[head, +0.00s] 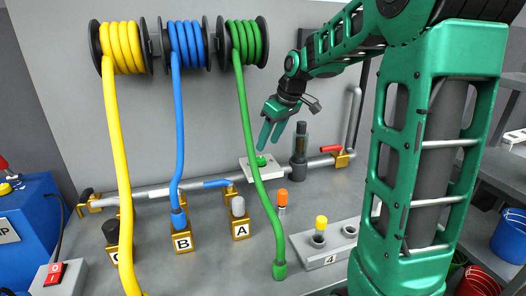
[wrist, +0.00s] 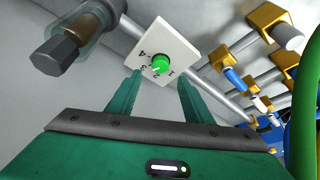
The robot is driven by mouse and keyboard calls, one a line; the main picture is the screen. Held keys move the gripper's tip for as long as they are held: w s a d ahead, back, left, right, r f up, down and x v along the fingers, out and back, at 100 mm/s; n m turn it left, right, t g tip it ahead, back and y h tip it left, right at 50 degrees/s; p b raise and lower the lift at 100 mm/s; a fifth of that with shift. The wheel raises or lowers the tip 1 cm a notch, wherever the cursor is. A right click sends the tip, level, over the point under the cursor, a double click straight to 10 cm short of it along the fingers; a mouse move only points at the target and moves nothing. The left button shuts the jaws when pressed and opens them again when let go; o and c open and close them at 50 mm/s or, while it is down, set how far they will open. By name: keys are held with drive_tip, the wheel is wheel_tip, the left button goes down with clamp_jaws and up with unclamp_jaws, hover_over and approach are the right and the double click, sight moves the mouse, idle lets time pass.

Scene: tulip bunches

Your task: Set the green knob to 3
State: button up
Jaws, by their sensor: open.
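The green knob (wrist: 160,63) sits on a square white plate (wrist: 171,47) with printed digits around it. A pale mark on the knob seems to point to the lower left in the wrist view, but I cannot tell exactly which digit it meets. In the head view the knob (head: 261,161) is on the bench, just below my fingertips. My gripper (head: 269,146) is open and empty. In the wrist view its two green fingers (wrist: 160,77) are spread, with the knob between and beyond the tips; no contact is visible.
A dark post (head: 299,150) stands close to the right of the plate. The green hose (head: 252,140) hangs in front of the plate's left side. A pipe with a red-handled valve (head: 332,149) runs behind. An orange-topped plug (head: 282,196) stands in front.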

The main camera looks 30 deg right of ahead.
drive_tip(key=shift+v, duration=1.6)
